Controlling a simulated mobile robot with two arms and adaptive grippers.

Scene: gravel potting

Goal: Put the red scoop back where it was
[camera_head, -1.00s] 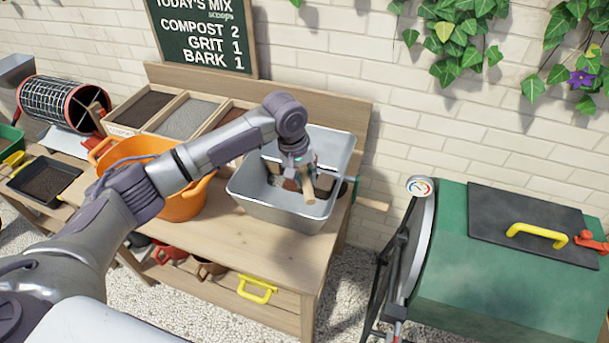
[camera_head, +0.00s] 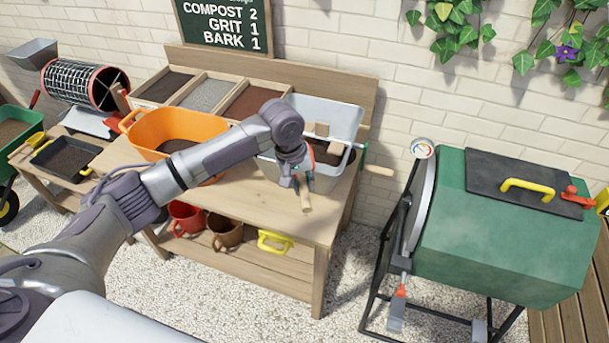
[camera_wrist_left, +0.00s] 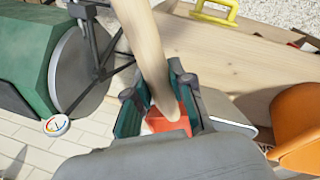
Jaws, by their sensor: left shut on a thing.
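My left gripper (camera_head: 298,172) is shut on the red scoop and holds it near the front of the grey metal bin (camera_head: 325,185). In the left wrist view, the scoop's pale wooden handle (camera_wrist_left: 146,45) sticks out past the fingers (camera_wrist_left: 160,95), and a red part (camera_wrist_left: 170,120) shows between them. My right gripper is not in view.
The bin stands open with dark material inside. An orange tub (camera_head: 160,130) is left of it on the bench (camera_head: 225,205). Compartments (camera_head: 205,95) line the back. Red (camera_head: 185,218) and brown (camera_head: 222,232) pots are below. A green drum (camera_head: 500,230) stands right.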

